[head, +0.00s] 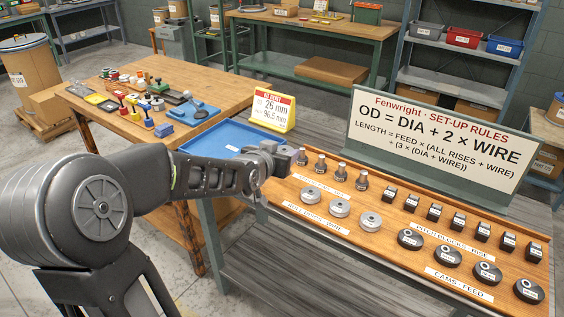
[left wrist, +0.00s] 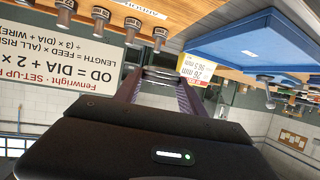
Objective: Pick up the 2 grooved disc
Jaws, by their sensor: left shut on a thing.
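Three silver grooved discs lie in a row on the board: a left one (head: 313,194), a middle one (head: 340,208) and a right one (head: 370,222). Their numbers are too small to read. My right gripper is not in view.
Several steel pegs (head: 341,170), black blocks (head: 457,222) and black cams (head: 447,257) stand on the board (head: 400,217). A rules sign (head: 433,145) stands behind. A blue tray (head: 225,136) and a yellow job card (head: 273,109) are left of the board.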

